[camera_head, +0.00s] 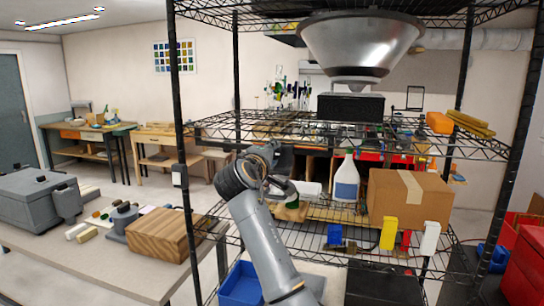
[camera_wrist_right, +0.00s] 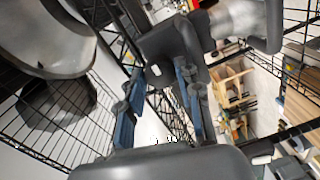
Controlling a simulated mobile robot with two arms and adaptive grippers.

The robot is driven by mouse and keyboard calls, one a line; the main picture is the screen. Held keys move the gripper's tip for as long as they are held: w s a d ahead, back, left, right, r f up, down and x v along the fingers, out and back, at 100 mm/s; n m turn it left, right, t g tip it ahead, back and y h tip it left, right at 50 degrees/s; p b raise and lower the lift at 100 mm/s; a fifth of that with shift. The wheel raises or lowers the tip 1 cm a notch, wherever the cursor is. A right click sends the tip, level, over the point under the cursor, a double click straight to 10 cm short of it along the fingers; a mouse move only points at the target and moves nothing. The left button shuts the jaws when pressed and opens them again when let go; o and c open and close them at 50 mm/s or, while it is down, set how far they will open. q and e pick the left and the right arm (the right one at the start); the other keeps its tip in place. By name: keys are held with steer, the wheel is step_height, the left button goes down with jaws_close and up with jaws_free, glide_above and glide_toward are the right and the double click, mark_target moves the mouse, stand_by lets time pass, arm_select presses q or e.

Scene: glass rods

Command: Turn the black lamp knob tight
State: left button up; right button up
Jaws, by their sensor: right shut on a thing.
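The lamp has a wide metal shade (camera_head: 360,45) at the top of the wire rack in the head view; its pale shade also shows in the wrist view (camera_wrist_right: 50,35). My right gripper (camera_head: 272,158) is in front of the rack's middle, partly hidden by its own wrist. In the right wrist view its two blue-padded fingers (camera_wrist_right: 158,75) stand apart, with their tips on either side of a dark part, which I take for the black lamp knob (camera_wrist_right: 160,45). The knob's outline is hard to separate from the dark body around it. My left gripper is not in view.
The black wire rack (camera_head: 500,152) has posts and shelves close around my arm. A spray bottle (camera_head: 346,180), a cardboard box (camera_head: 408,198) and a yellow block (camera_head: 389,233) stand on it. A table with a wooden block (camera_head: 165,235) is at the left.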

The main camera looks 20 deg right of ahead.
steer(key=o, duration=1.2)
steer(key=shift+c, duration=0.2)
steer(key=shift+f, duration=0.1)
steer(key=v, duration=0.8)
